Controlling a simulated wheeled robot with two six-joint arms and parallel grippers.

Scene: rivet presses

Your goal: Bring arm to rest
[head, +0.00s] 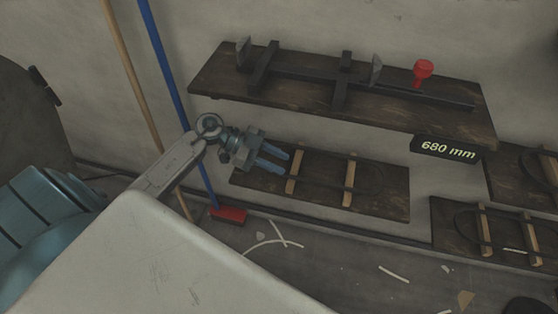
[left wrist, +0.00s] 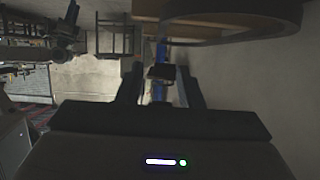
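My left arm comes in from the left in the head view, and its left gripper (head: 276,158) is stretched out in front of the lower wall shelf (head: 385,205). Its two bluish fingers are spread apart with nothing seen between them. In the left wrist view the left gripper (left wrist: 160,92) also shows its two dark fingers apart, with the room's background between them. I cannot tell from these views whether the fingers touch the shelf. My right gripper is not in view.
An upper shelf (head: 300,95) holds a dark clamp-like fixture with a red knob (head: 423,70). A "680 mm" label (head: 447,149) hangs below it. A blue pole (head: 170,75) with a red foot (head: 229,214) leans on the wall. Scraps lie on the floor (head: 330,265).

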